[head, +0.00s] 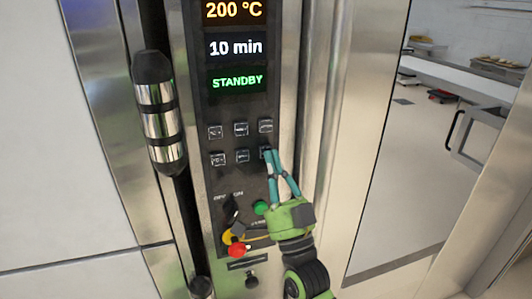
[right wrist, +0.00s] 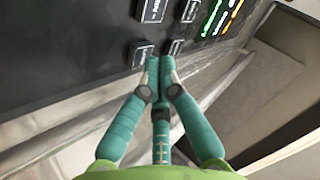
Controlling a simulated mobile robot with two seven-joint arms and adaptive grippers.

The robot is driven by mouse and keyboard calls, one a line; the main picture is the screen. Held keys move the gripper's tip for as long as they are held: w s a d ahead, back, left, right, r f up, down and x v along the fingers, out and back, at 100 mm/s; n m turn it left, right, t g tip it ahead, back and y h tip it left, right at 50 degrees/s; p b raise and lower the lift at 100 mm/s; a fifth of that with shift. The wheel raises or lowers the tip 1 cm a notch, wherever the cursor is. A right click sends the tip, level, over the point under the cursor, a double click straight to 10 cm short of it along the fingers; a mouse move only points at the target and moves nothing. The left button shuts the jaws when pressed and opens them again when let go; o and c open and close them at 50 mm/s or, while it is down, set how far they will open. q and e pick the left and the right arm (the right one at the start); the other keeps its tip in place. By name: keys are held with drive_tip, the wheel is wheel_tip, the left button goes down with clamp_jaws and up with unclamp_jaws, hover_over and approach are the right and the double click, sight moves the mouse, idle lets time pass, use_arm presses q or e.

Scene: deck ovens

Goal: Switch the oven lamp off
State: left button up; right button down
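The oven's dark control panel (head: 231,179) carries two rows of small square buttons with markings too small to read, so I cannot tell which one is the lamp's. My right gripper (head: 267,151) has its teal fingertips together at the lower right button (head: 263,155), partly covering it. In the right wrist view the closed fingertips (right wrist: 160,63) lie close to two buttons, one just left (right wrist: 143,55) and one just right (right wrist: 176,47). Whether they touch a button is unclear. No lamp is visible. My left gripper is not in view.
Above the buttons, displays read 200 °C, 10 min and STANDBY (head: 237,81). Below are a green button (head: 261,207), a yellow part (head: 228,237) and a red knob (head: 237,250). A vertical handle (head: 158,112) stands left of the panel.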

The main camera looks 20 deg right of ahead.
drive_tip(key=shift+w, duration=0.35)
drive_tip(key=shift+s, duration=0.1)
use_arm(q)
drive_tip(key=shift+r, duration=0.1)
use_arm(e)
drive_tip(key=shift+s, duration=0.35)
use_arm(q)
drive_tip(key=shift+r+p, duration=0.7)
drive_tip(key=shift+p, duration=0.1)
use_arm(e)
drive_tip(key=s, duration=0.6)
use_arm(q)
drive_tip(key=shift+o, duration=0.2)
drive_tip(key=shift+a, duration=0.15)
use_arm(e)
drive_tip(key=shift+d, duration=0.1)
idle(1.2)
